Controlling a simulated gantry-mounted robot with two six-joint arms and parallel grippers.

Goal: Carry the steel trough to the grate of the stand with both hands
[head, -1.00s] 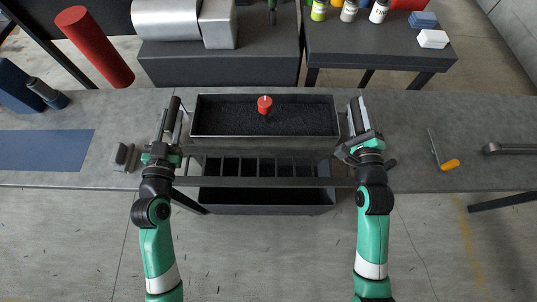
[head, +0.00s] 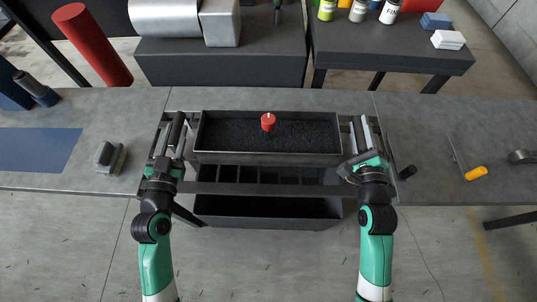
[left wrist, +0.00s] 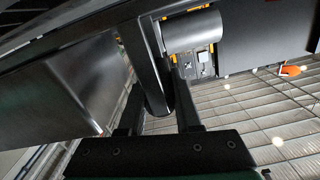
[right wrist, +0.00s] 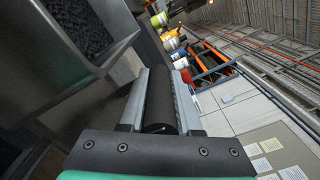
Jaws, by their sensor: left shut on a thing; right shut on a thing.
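The steel trough (head: 222,157), an open box filled with black granules, is level in the head view, just behind and above the stand's slatted grate (head: 262,174). It covers part of the grate; I cannot tell whether they touch. My left gripper (head: 175,135) is shut on the bar handle at the trough's left end; the left wrist view shows a dark bar (left wrist: 152,75) between its fingers. My right gripper (head: 361,137) is shut on the right-end handle; the right wrist view shows a dark round grip (right wrist: 158,105) between its fingers.
A red-topped object (head: 268,122) stands in the granules. A dark bin (head: 270,209) sits below the grate. A grey block-shaped tool (head: 110,157) lies left on the bench, beside a blue mat (head: 35,150). A yellow-handled tool (head: 475,173) lies right.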

